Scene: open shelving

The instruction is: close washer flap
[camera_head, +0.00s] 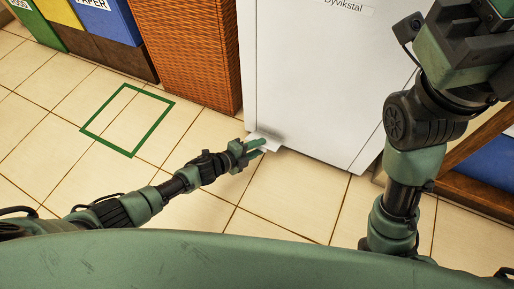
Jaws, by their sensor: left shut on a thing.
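The white washer (310,85) stands upright at the top centre, with the label "Dyvikstal" on its front. A small white flap (270,139) sticks out at its lower left corner, near the floor. My left gripper (257,147) is at this flap and shut on it; the fingers cover part of the flap. My right arm rises on the right side in front of the washer, and its fingers do not show in the view.
A woven orange-brown basket (190,50) stands just left of the washer. Coloured bins, one blue (108,20) marked "PAPER", are at the top left. A green square outline (128,118) marks the tiled floor. A wooden frame (478,140) is at the right.

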